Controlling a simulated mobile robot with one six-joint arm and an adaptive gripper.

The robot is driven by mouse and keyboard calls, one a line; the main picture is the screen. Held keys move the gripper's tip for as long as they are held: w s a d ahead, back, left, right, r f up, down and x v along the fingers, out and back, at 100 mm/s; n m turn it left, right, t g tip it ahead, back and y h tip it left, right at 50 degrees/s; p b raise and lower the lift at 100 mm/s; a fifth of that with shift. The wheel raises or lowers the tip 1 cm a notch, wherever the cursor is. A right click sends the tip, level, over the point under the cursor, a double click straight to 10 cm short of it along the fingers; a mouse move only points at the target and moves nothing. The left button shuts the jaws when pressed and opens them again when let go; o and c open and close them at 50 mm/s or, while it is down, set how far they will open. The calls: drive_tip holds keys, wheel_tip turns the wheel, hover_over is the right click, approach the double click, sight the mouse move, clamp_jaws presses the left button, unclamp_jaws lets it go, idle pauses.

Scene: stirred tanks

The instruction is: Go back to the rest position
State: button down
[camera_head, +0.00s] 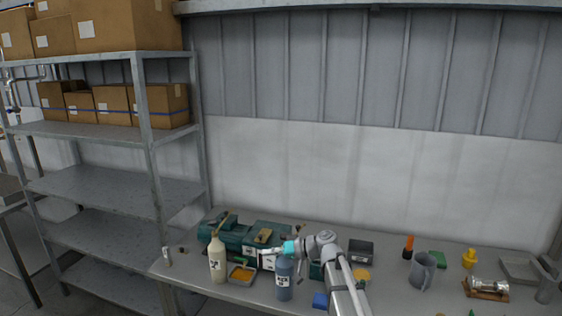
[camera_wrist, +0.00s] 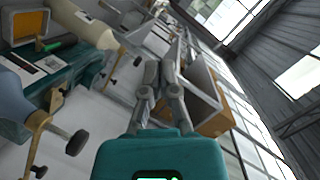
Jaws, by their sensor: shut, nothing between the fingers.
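My gripper (camera_head: 266,252) shows in the head view at the left end of my arm, with its teal body. It points left, over the workbench between the cream bottle (camera_head: 218,260) and the blue-grey bottle (camera_head: 284,279). In the wrist view my gripper (camera_wrist: 160,65) has its grey fingers together, with nothing between them. The green tank machines (camera_head: 228,235) stand just behind it. I cannot tell from the head view how high the fingers are above the bench.
The workbench (camera_head: 395,296) holds a tray with orange contents (camera_head: 241,274), a dark grey bin (camera_head: 361,250), a grey mug (camera_head: 423,269), a yellow piece (camera_head: 469,258) and a blue block (camera_head: 320,300). A metal shelf with cardboard boxes (camera_head: 105,25) stands at left. A wall closes the back.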

drive_tip(key=s+d+f+m+g+h+b, duration=0.1)
drive_tip(key=s+d+f+h+b, duration=0.25)
drive_tip(key=s+d+f, duration=0.35)
drive_tip(key=s+d+f+m+h+b, duration=0.15)
drive_tip(key=s+f+h, duration=0.3)
drive_tip(key=f, duration=0.45)
drive_tip(key=s+d+f+m+h+b, duration=0.1)
drive_tip(key=s+d+f+h, duration=0.2)
drive_tip(key=d, duration=0.3)
drive_tip(key=s+d+f+m+g+h+b, duration=0.1)
drive_tip(key=s+d+f+h+b, duration=0.1)
drive_tip(key=s+d, duration=0.4)
drive_tip(key=shift+s+d+f+m+h+b, duration=0.2)
drive_tip(key=shift+f+m+h+b, duration=0.15)
drive_tip(key=shift+f+h, duration=0.5)
